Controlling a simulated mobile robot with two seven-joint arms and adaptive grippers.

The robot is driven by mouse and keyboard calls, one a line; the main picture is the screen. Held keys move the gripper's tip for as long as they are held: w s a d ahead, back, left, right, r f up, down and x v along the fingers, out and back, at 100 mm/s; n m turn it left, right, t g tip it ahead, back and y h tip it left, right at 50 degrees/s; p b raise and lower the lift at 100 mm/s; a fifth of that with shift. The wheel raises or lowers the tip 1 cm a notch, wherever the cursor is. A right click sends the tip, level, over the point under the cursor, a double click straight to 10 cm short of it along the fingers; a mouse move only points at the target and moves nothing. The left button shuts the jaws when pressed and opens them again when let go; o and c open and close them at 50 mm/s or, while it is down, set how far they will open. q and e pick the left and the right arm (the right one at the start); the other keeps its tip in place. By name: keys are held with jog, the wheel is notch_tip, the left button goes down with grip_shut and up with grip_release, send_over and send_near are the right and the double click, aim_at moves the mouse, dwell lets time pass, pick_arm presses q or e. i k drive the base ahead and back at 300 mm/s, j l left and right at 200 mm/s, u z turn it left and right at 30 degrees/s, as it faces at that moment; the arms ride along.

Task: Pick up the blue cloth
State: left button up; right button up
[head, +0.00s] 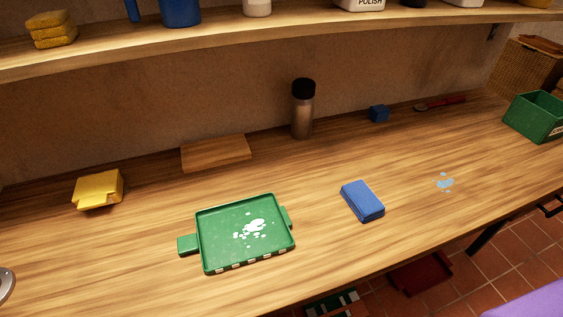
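The blue cloth (362,200) appears as a flat, folded blue block on the wooden worktop, right of the green tray, with nothing touching it. Its top and front side show fully.
A green tray (205,252) with white spots lies left of the cloth. A yellow cloth (98,189), a wooden board (216,152), a dark-capped bottle (302,112), a small blue block (379,114) and a green bin (538,118) stand around. A pale blue spill (444,182) lies right.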

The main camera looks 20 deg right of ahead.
aim_at(366, 205)
jog(key=z, duration=1.1)
jog(key=i+l, duration=0.1)
jog(key=l, duration=0.85)
jog(key=i+l, duration=0.15)
jog(key=l, duration=0.3)
jog(key=l+u, duration=0.65)
jog(key=u, duration=0.2)
